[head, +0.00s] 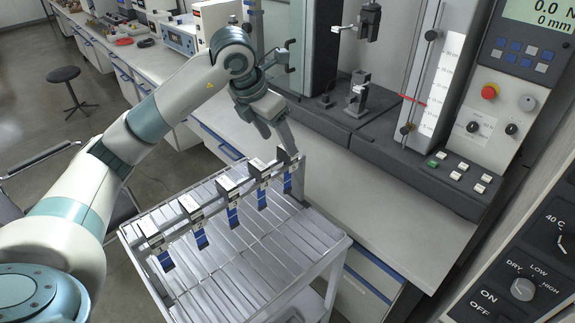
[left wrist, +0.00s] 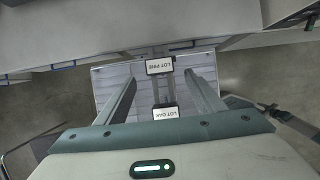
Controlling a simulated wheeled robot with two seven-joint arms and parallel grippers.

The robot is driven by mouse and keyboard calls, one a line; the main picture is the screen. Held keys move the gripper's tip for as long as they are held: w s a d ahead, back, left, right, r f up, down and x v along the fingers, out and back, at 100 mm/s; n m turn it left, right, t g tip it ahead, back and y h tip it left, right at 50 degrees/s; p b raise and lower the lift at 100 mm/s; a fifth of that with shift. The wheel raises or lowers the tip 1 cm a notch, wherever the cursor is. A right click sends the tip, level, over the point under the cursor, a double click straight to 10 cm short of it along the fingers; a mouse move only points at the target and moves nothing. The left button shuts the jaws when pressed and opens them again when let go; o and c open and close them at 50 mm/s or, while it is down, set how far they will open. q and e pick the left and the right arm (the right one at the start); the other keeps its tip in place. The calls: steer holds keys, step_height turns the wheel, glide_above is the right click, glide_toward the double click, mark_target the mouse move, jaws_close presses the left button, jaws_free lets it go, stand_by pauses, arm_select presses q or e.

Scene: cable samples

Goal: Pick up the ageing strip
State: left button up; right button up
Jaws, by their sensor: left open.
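Several blue strips hang in a row from a dark rail, each under a holder with a white label. The strip at the right end (head: 287,182) is nearest my left gripper (head: 278,143), which is open and above that end of the rail. In the left wrist view, my left gripper (left wrist: 160,97) has its fingers apart on either side of the row, with nothing held. Between them show an upside-down label reading LOT PINE (left wrist: 160,65) and one reading LOT OAK (left wrist: 165,112). Which strip is the ageing strip I cannot tell. My right gripper is out of view.
The rail stands over a slatted metal cart (head: 240,280). Behind it is a bench (head: 345,180) with a tall test machine (head: 425,95) and its control panel. A stool (head: 68,80) stands on the floor at the far left.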

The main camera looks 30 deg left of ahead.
mark_target(282, 154)
arm_select(q)
steer(key=shift+p+x, duration=0.3)
steer(key=shift+x, duration=1.15)
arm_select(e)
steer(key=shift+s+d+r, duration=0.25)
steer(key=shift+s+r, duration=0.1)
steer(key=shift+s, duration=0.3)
arm_select(q)
steer(key=p+x, duration=0.2)
steer(key=x, duration=0.2)
steer(key=shift+w+d+r+p, duration=0.1)
steer(key=shift+w+d+p, duration=0.1)
steer(key=shift+p, duration=0.15)
steer(key=shift+w+f, duration=0.2)
steer(key=shift+f, duration=0.35)
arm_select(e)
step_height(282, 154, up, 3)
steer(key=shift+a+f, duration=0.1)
arm_select(q)
steer(key=c, duration=1.2)
